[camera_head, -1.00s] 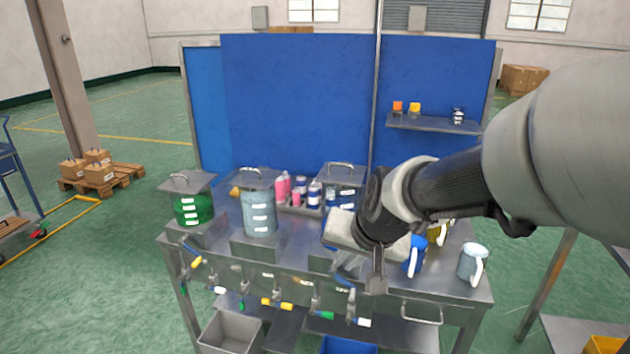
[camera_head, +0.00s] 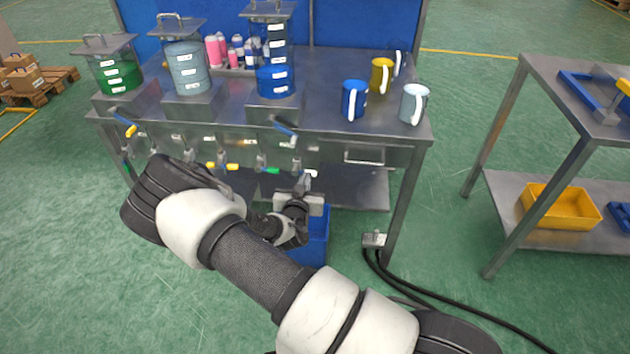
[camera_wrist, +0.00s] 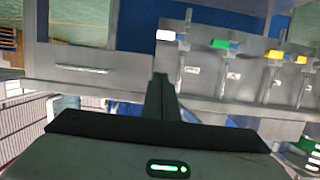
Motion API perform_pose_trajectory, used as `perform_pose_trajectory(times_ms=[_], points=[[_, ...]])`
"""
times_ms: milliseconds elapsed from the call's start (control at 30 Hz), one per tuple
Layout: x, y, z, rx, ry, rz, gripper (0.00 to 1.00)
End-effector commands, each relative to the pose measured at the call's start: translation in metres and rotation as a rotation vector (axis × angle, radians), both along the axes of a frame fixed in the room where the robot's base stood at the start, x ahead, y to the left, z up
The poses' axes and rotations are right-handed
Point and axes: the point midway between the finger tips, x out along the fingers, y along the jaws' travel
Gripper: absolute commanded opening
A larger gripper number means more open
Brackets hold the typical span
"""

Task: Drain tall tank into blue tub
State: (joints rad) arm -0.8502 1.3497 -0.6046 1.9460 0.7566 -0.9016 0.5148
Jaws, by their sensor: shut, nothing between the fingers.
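The tall tank (camera_head: 277,45) stands on a metal base on the bench, with blue liquid in its lower part. Below the bench's front edge, a row of valves includes a white-tipped lever (camera_head: 311,173), also in the wrist view (camera_wrist: 166,35). The blue tub (camera_head: 316,245) shows low beneath this lever, partly hidden by my arm. My gripper (camera_head: 304,184) is shut and empty, upright just below and beside the white-tipped lever; contact cannot be told. Its closed fingers show in the wrist view (camera_wrist: 160,95).
A green tank (camera_head: 115,72) and a grey-blue tank (camera_head: 185,70) stand left of the tall tank. Several mugs, one blue (camera_head: 352,100), stand at the bench's right. Green (camera_head: 271,170) and yellow levers hang close left. A cabled box (camera_head: 374,240) is by the right leg.

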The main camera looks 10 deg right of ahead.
Motion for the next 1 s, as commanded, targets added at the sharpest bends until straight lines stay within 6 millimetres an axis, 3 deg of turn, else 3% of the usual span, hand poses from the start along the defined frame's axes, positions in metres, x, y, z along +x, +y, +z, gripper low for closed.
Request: perform_pose_trajectory(times_ms=[267,667,800,1000], points=[[0.020,-0.006,-0.009,-0.018,-0.024,0.015,0.00],[0.096,-0.031,-0.030,-0.018,-0.021,0.015,0.00],[0.093,-0.029,-0.054,-0.020,-0.019,0.017,0.00],[0.093,-0.029,-0.067,-0.018,-0.019,0.015,0.00]])
